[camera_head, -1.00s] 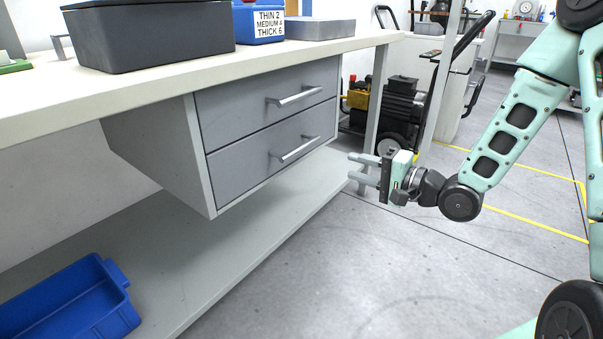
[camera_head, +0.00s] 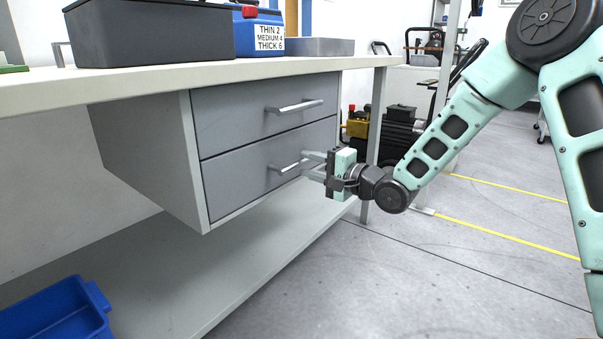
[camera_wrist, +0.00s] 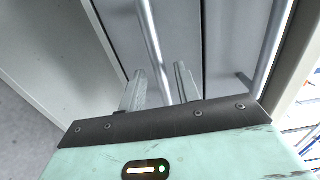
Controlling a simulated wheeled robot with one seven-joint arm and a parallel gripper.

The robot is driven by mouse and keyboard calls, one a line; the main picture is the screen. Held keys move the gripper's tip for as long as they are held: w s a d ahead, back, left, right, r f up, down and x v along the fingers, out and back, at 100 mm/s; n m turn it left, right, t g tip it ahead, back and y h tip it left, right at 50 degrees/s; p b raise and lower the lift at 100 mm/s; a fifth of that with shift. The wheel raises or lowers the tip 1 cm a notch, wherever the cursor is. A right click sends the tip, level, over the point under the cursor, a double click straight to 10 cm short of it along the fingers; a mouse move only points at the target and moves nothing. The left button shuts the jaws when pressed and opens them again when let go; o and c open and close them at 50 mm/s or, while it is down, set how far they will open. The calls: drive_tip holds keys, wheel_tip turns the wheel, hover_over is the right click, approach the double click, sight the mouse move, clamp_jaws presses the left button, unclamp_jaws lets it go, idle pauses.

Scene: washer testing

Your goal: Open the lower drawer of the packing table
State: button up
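The packing table (camera_head: 200,75) has two grey drawers under its top, both closed. The lower drawer (camera_head: 235,185) has a silver bar handle (camera_head: 284,168). My gripper (camera_head: 304,164) is at the right end of this handle, with its fingers pointing left towards the drawer front. In the wrist view, my gripper (camera_wrist: 159,69) has its two fingers apart, and the lower handle (camera_wrist: 152,40) runs between them in the picture. I cannot tell whether either finger touches the bar.
The upper drawer (camera_head: 250,105) has a matching handle (camera_head: 295,107), which shows right of my fingers in the wrist view (camera_wrist: 270,50). A table leg (camera_head: 376,110) stands behind my gripper. A blue bin (camera_head: 60,312) sits on the lower shelf. The floor in front is clear.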

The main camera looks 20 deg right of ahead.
drive_tip(key=shift+b+x, duration=0.4)
drive_tip(key=shift+x, duration=1.1)
